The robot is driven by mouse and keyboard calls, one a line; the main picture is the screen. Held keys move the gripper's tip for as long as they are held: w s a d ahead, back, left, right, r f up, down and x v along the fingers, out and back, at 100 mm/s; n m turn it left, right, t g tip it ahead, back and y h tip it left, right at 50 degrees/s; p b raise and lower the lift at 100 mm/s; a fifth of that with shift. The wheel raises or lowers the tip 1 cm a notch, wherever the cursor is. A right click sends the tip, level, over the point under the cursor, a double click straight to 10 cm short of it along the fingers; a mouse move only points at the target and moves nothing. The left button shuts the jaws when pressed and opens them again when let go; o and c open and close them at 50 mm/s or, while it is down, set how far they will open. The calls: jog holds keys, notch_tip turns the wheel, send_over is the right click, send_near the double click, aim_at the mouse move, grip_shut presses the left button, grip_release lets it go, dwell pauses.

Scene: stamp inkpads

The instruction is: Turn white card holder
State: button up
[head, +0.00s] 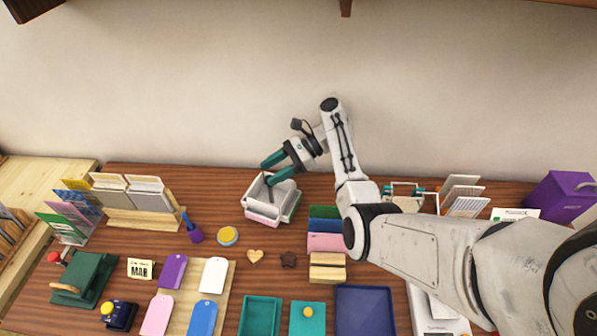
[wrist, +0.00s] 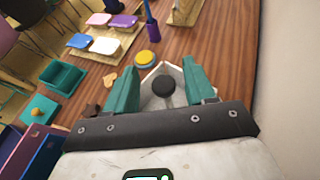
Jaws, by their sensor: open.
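The white card holder (head: 249,207) is a small open-topped box on the wooden table, near the back middle. Pink and green edges show along its sides, and something dark shows inside. My gripper (head: 266,175) is open, with its teal fingers reaching down at the holder from the upper right. In the wrist view, my gripper (wrist: 162,82) has one finger on each side of the white holder (wrist: 173,70), and a dark round thing shows between them. I cannot tell whether the fingers touch the holder.
A round yellow-and-blue tin (head: 228,236) and a wooden heart (head: 255,256) lie in front. Coloured pads (head: 325,240) stand close on the right. The wall is behind.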

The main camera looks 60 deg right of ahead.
jog(key=s+a+r+p, duration=0.4)
jog(key=s+r+p, duration=0.2)
jog(key=s+r, duration=0.4)
jog(key=shift+s+r+p, duration=0.25)
jog(key=shift+s+p, duration=0.1)
jog(key=shift+s, duration=1.35)
jog(key=shift+o, duration=0.3)
